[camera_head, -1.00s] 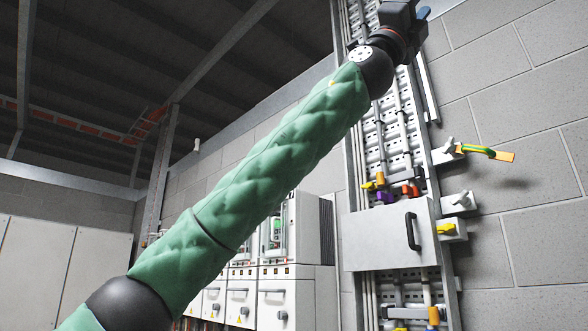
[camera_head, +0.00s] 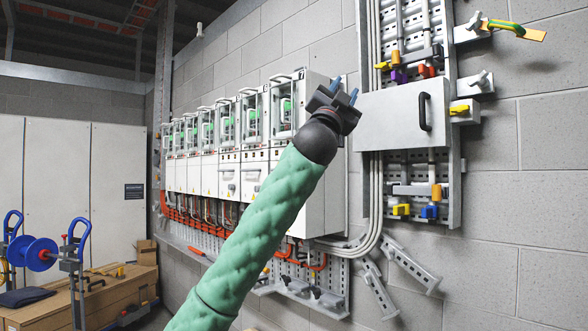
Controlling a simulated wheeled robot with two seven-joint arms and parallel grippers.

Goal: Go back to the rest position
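My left gripper (camera_head: 344,91) is at the end of my green-sleeved arm, which rises from the bottom of the head view. It is raised in front of the right end of the row of drive cabinets (camera_head: 228,180). Its two blue fingertips point up and stand apart with nothing between them. My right gripper is not in the head view.
A grey panel box (camera_head: 388,118) with a black handle (camera_head: 425,112) is on the wall rack to the right of my gripper. Loose metal brackets (camera_head: 411,265) show below it.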

